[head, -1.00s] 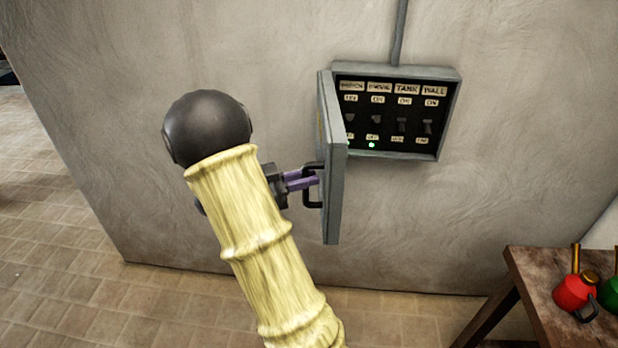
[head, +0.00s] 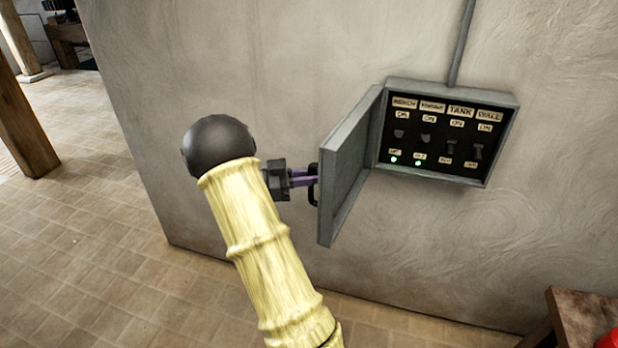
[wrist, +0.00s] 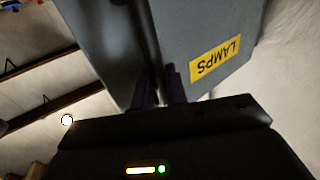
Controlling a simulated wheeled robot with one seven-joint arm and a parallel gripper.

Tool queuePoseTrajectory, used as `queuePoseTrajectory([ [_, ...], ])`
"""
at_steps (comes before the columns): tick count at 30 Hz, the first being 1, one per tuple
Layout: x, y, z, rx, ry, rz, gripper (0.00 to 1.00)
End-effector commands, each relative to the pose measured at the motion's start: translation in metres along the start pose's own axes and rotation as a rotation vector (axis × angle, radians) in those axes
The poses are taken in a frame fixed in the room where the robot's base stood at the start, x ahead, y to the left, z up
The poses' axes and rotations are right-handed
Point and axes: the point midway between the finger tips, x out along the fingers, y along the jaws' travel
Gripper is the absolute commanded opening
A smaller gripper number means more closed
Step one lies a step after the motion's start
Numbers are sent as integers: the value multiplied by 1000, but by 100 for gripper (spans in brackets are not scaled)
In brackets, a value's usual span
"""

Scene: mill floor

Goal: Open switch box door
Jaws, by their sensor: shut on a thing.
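The grey switch box (head: 508,100) is fixed to the wall, with labelled switches and two green lights inside. Its door (head: 345,165) is hinged at the box's left side and stands well open, swung out from the wall. My gripper (head: 312,177) is shut on the dark door handle (head: 314,190) on the door's outer face; the fingers partly hide the handle. In the wrist view the outer face of the door (wrist: 205,30) carries a yellow LAMPS label (wrist: 215,60), and my purple fingers (wrist: 158,88) close around the dark handle bar.
A grey conduit (head: 463,40) runs up the wall from the box. A wooden table (head: 575,310) stands at the lower right with part of a red object (head: 609,340) on it. A wooden post (head: 22,125) is at far left. The tiled floor at left is clear.

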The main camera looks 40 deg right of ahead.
Motion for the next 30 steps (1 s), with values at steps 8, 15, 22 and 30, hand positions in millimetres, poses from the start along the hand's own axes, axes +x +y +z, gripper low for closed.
queuePoseTrajectory([
  [8,2,-1,-2,3,3,0,24],
  [15,0,0,-1,1,1,-2,33],
  [22,-2,0,0,1,1,-2,33],
  [30,-32,0,3,3,-1,-5,33],
])
